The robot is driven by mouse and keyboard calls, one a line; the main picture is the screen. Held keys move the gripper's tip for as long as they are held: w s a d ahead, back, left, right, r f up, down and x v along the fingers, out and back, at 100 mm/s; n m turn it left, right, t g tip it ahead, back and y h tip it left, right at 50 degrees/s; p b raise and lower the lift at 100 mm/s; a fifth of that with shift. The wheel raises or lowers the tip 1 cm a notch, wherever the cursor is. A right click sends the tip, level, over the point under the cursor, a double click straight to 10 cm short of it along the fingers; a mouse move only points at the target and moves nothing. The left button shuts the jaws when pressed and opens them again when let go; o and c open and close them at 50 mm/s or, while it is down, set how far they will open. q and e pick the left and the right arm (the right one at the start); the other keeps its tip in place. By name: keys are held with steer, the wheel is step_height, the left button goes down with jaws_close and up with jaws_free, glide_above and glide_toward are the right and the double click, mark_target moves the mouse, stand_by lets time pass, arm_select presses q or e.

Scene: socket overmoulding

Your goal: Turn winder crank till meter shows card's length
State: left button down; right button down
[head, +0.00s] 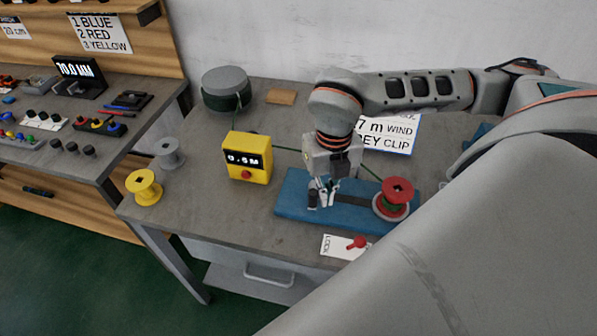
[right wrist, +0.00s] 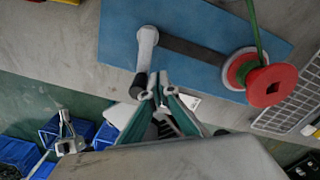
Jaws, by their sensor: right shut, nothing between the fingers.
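My right gripper (head: 325,190) is shut and empty, pointing down over the left part of the winder's blue base (head: 290,198). In the right wrist view its fingertips (right wrist: 152,90) are close beside the crank's black handle (right wrist: 140,86); I cannot tell whether they touch it. The grey crank arm (right wrist: 147,45) runs up from the handle to its pivot. The red spool (head: 398,188), with green cable on it, stands at the base's right end. The yellow meter (head: 248,172) reads 0.5 M. The card (head: 400,138) is partly hidden by my arm; "7 m WIND" and "EY CLIP" show.
A dark green cable drum (head: 225,88) stands at the back, its cable running towards the meter. Yellow (head: 144,188) and grey (head: 168,153) spools stand at the left. A LOCK label with a red knob (head: 357,242) is at the front. Blue bins (right wrist: 20,152) lie low beyond the edge.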

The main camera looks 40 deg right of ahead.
mark_target(310, 192)
steer(key=shift+a, duration=0.1)
steer(key=shift+w+a, duration=0.4)
steer(key=shift+a, duration=0.35)
steer(key=shift+w+a, duration=0.35)
steer(key=shift+a, duration=0.15)
steer(key=shift+w+a, duration=0.2)
